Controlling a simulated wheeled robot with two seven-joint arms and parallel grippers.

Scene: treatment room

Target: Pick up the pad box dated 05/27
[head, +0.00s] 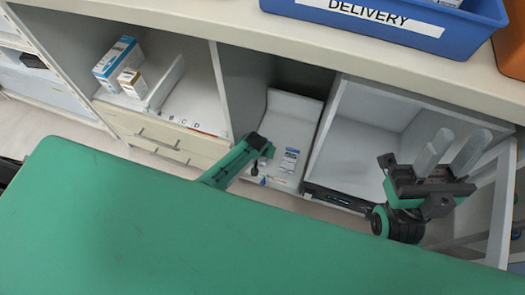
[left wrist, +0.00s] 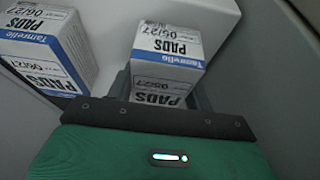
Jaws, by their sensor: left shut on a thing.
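In the left wrist view, a white and blue pad box (left wrist: 165,58) stands between the fingers of my left gripper (left wrist: 160,88), which is shut on it. Its printed date is small and I cannot read it for certain. A second, similar pad box (left wrist: 48,50) stands to its left, apart from the gripper; its date looks like 06/27. In the head view my left gripper (head: 262,158) reaches into the middle compartment, and the held box is mostly hidden there. My right gripper (head: 456,148) is open and empty, with two clear fingers apart, in front of the right compartment.
A white sloped dispenser (head: 293,112) fills the middle compartment. Blue and white cartons (head: 118,62) stand on the left shelf beside an upright divider. A blue DELIVERY bin (head: 400,22) sits on the counter above. A green padded surface (head: 160,230) fills the foreground.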

